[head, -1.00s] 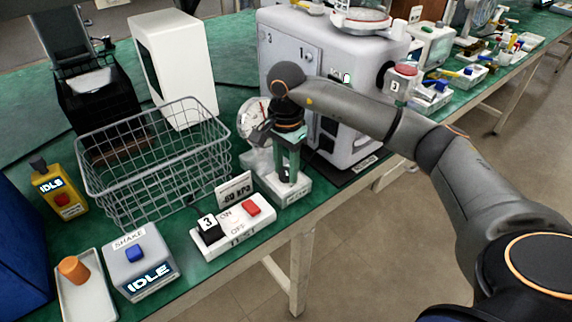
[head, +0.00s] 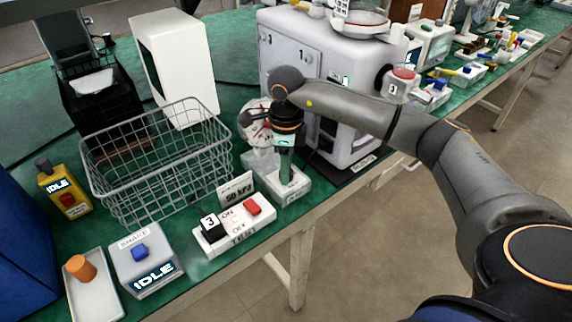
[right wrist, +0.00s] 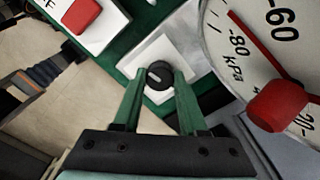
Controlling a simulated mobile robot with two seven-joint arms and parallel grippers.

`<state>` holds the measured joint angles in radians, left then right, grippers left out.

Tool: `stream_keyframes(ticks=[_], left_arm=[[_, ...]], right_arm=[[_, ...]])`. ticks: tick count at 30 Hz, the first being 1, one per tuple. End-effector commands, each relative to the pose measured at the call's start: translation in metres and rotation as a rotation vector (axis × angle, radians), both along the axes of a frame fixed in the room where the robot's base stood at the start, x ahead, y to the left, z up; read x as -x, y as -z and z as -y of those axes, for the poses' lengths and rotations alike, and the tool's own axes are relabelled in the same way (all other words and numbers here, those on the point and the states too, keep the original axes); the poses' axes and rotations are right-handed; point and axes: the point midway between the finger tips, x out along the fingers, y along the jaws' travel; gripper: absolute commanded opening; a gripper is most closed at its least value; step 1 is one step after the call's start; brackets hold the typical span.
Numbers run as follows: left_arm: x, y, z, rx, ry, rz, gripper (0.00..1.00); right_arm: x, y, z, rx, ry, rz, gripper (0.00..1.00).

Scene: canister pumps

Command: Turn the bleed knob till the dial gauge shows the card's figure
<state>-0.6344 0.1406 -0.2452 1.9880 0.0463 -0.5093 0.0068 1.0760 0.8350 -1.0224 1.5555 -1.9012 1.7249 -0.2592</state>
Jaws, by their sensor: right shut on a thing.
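The black bleed knob (right wrist: 160,75), with a pale mark on top, sits on a white block (head: 295,185) at the table edge. My right gripper (head: 286,176) points down over this block. In the right wrist view its green fingers (right wrist: 160,88) are shut on the knob, one at each side. The dial gauge (head: 250,128) stands behind and is partly hidden by my gripper. Its red needle (right wrist: 252,42) and part of its numbered face (right wrist: 222,28) show in the right wrist view; the exact reading is unclear. The card (head: 236,189) reads about 50 kPa, slightly blurred. My left gripper is out of view.
A switch box (head: 230,232) with a red button stands left of the knob block. A wire basket (head: 150,185), a SHAKE box (head: 146,265), a tray (head: 94,300) with an orange cylinder, and a yellow IDLE box (head: 66,188) stand further left. A large grey cabinet (head: 290,48) stands behind.

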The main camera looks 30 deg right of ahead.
Motion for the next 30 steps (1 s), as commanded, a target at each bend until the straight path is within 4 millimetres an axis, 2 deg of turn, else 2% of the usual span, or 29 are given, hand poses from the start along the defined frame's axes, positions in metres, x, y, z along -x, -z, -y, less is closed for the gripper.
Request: stream_keyframes(ticks=[3, 12, 30], left_arm=[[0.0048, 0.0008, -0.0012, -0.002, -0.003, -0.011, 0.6], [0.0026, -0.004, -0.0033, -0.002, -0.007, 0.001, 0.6], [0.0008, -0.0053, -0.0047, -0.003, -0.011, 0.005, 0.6]], right_arm=[[-0.0003, -0.0014, 0.0005, 0.001, 0.088, 0.001, 0.0], [-0.0003, -0.0008, 0.0006, 0.002, 0.236, 0.001, 0.0], [-0.0002, -0.0004, 0.0008, 0.002, 0.284, 0.001, 0.0]])
